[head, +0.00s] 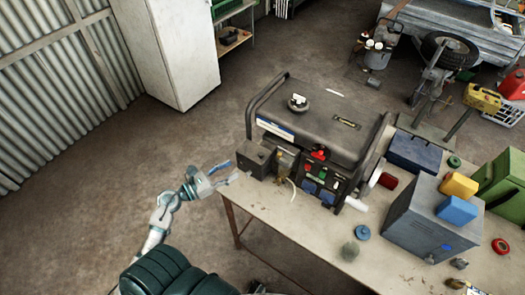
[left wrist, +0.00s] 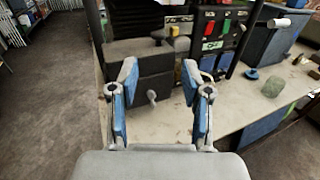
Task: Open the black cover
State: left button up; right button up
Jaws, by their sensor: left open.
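The black cover (head: 255,157) is a dark, boxy housing on the near left side of the generator (head: 325,115), which stands on the workbench. In the left wrist view the cover (left wrist: 140,88) is straight ahead, with a small grey knob (left wrist: 152,97) on its front face. It looks closed. My left gripper (head: 231,172) is just left of the cover at the bench's edge. In the left wrist view its blue-padded fingers (left wrist: 159,80) are spread either side of the knob, with nothing between them. I cannot tell whether they touch the cover. My right gripper is not in view.
The workbench (head: 300,222) also holds a grey-blue box (head: 425,225), a dark blue box (head: 413,152), a green can (head: 505,185) and a roundish grey-green object (head: 350,251). A white cabinet (head: 170,50) stands behind. The floor left of the bench is clear.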

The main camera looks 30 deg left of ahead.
aim_at(258, 155)
pick_arm(q)
jog(key=p+x, duration=0.3)
jog(key=x, duration=0.9)
jog(key=shift+w+a, duration=0.1)
jog(key=shift+w, duration=0.2)
jog(key=shift+w+d+f, duration=0.1)
jog(key=shift+w+d, duration=0.2)
jog(key=shift+w, duration=0.1)
jog(key=shift+c, duration=0.2)
grip_shut()
